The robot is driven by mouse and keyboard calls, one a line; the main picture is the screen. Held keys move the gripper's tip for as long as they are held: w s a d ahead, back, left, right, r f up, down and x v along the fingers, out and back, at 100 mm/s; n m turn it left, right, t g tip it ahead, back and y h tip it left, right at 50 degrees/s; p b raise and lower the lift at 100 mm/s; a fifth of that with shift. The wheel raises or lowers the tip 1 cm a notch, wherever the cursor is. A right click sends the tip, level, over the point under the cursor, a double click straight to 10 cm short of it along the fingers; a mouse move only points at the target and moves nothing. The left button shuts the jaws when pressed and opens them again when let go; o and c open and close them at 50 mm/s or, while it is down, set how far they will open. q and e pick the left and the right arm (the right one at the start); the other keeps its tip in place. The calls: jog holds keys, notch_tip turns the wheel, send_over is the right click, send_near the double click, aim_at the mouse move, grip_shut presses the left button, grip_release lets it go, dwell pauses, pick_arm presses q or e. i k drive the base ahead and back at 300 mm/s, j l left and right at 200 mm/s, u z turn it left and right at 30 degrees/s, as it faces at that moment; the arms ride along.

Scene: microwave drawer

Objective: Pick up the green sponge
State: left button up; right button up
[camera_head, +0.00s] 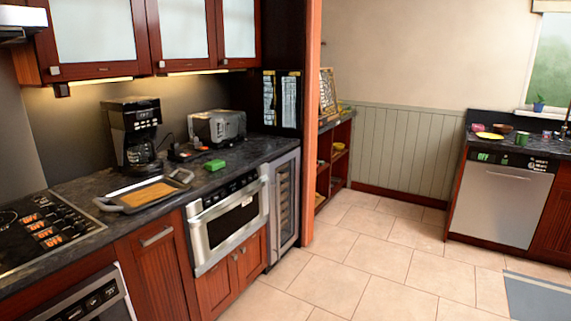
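The green sponge (214,165) lies on the dark countertop (235,160), above the built-in microwave drawer (232,220). It is in front of the toaster and a little to its left-right middle, near the counter's front half. It looks like a small bright green block and nothing covers it. Neither of my grippers shows in the head view.
A metal tray (118,203) with a brown surface lies left of the sponge. A coffee maker (133,130) and a toaster (217,127) stand behind. A stove (42,232) is at far left.

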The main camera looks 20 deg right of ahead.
aim_at(212, 166)
jog(key=z, duration=0.3)
jog(key=i+l+z, duration=0.25)
jog(key=i+l, duration=0.15)
jog(key=i+l+z, duration=0.3)
jog(key=i, duration=0.3)
jog(key=i+l+z, duration=0.1)
jog(key=i+z, duration=0.15)
jog(key=i, duration=0.3)
jog(key=i+z, duration=0.3)
jog(key=i, duration=0.25)
jog(key=i+l+u, duration=0.1)
jog(key=i+u, duration=0.3)
jog(key=i+l+u, duration=0.4)
jog(key=i+j, duration=0.1)
